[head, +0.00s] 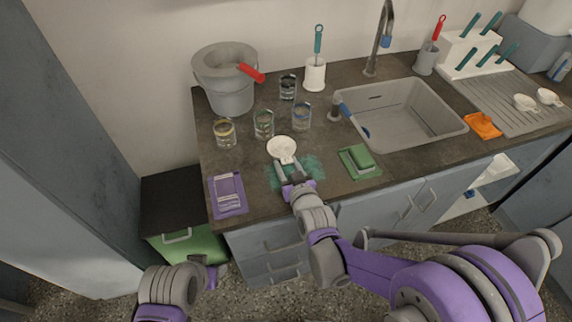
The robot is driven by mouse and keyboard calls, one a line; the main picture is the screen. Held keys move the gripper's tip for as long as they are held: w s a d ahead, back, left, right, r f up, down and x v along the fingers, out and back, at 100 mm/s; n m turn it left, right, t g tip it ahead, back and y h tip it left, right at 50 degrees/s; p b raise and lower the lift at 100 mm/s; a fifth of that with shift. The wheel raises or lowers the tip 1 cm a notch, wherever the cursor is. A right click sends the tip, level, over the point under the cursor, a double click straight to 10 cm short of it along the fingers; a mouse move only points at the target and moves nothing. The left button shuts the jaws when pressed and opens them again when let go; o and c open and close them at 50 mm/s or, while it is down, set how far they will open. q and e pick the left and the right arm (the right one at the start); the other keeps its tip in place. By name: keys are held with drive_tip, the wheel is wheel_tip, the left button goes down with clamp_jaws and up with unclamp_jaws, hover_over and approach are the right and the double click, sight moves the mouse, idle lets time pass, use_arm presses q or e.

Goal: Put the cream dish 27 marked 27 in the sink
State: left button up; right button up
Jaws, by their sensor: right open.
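A small round cream dish (282,147) sits on the dark counter, left of the sink; a mark on it is too small to read. My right gripper (288,165) is open just in front of the dish, its fingers pointing at the dish's near side. I cannot tell whether the fingertips touch it. The grey sink (405,118) is set into the counter to the right and looks empty inside. My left gripper (212,275) hangs low in front of the counter, apart from the dish; its jaws are unclear.
Several glasses (264,124) stand behind and left of the dish. A blue-handled brush (352,118) leans at the sink's left edge. A purple cloth (228,194) lies at the left front.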

drive_tip(key=shift+s+d+r, duration=0.2)
drive_tip(key=shift+s+d, duration=0.15)
drive_tip(key=shift+s, duration=0.05)
drive_tip(key=p+v, duration=0.1)
drive_tip(key=v, duration=1)
drive_tip(key=shift+r, duration=0.1)
drive_tip(key=shift+s+d, duration=0.15)
drive_tip(key=shift+d, duration=0.2)
use_arm(q)
drive_tip(key=shift+w+d+r, duration=0.1)
drive_tip(key=shift+w+r, duration=0.05)
drive_tip(key=shift+r, duration=0.7)
drive_tip(key=shift+o, duration=2.3)
use_arm(e)
drive_tip(key=s+d+f+m+g+h, duration=0.1)
drive_tip(key=s+d+f+g+h, duration=0.1)
drive_tip(key=s+d+g, duration=0.2)
drive_tip(key=s+d+f+m+g+h, duration=0.1)
drive_tip(key=s+d+m+g+h, duration=0.1)
drive_tip(key=s+d+g, duration=0.3)
drive_tip(key=s+d, duration=0.4)
drive_tip(key=s, duration=0.4)
drive_tip(key=shift+s+d+f+h, duration=0.15)
drive_tip(key=shift+d+f+h, duration=0.15)
drive_tip(key=shift+f, duration=0.1)
